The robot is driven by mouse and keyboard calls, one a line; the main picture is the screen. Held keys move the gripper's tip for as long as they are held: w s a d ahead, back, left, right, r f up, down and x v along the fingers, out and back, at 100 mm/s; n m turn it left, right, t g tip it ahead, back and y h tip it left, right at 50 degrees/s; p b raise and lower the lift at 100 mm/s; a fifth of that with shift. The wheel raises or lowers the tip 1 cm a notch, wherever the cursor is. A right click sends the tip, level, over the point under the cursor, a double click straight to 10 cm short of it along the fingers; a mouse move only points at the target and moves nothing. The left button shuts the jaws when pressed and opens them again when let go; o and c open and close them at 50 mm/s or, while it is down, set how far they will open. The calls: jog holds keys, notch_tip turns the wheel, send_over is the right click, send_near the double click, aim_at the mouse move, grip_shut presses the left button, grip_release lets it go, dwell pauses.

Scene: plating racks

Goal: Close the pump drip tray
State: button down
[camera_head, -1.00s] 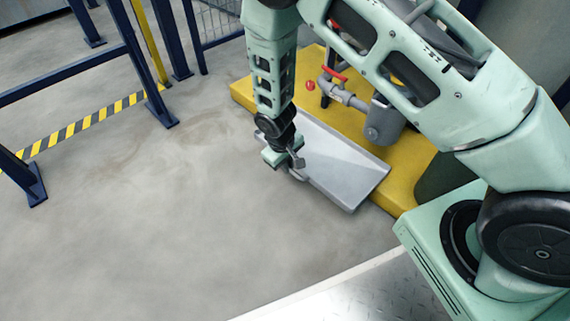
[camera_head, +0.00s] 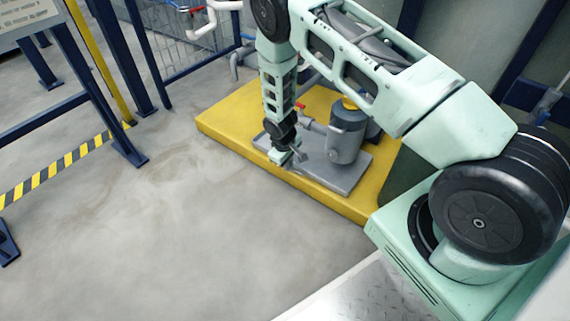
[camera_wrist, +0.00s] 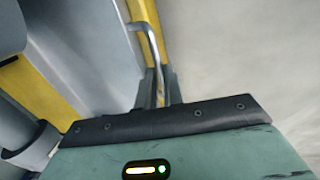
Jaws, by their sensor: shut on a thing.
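The drip tray (camera_head: 352,180) is a flat grey tray low on the yellow plinth (camera_head: 222,120). It lies under and around the grey pump (camera_head: 347,135), with its front near the plinth's front edge. My gripper (camera_head: 292,162) points down at the tray's front side. In the wrist view the fingers (camera_wrist: 160,84) are shut on the tray's thin grey bar handle (camera_wrist: 148,34). The tray's grey surface (camera_wrist: 85,50) fills the area left of the handle. The tray's back part is hidden behind the pump and my arm.
A red-handled valve (camera_head: 300,106) and pipe sit beside the pump. Blue posts (camera_head: 122,60), a yellow post (camera_head: 98,60) and a striped bar (camera_head: 60,165) stand left. A wire mesh fence (camera_head: 180,35) is behind. The concrete floor (camera_head: 190,240) in front is clear.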

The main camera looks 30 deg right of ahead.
jog(key=shift+w+d, duration=0.1)
jog(key=shift+d, duration=0.2)
jog(key=c, duration=1.5)
grip_release()
jog(key=shift+r, duration=0.1)
jog(key=a+r+p, duration=0.1)
jog(key=r+p, duration=0.2)
jog(key=r, duration=0.2)
jog(key=s+a+r+p, duration=0.1)
jog(key=r+p, duration=0.2)
jog(key=r, duration=0.3)
jog(key=a+r+p, duration=0.1)
jog(key=r+p, duration=0.1)
jog(key=r, duration=0.4)
jog(key=shift+s+p, duration=0.15)
jog(key=shift+p, duration=0.25)
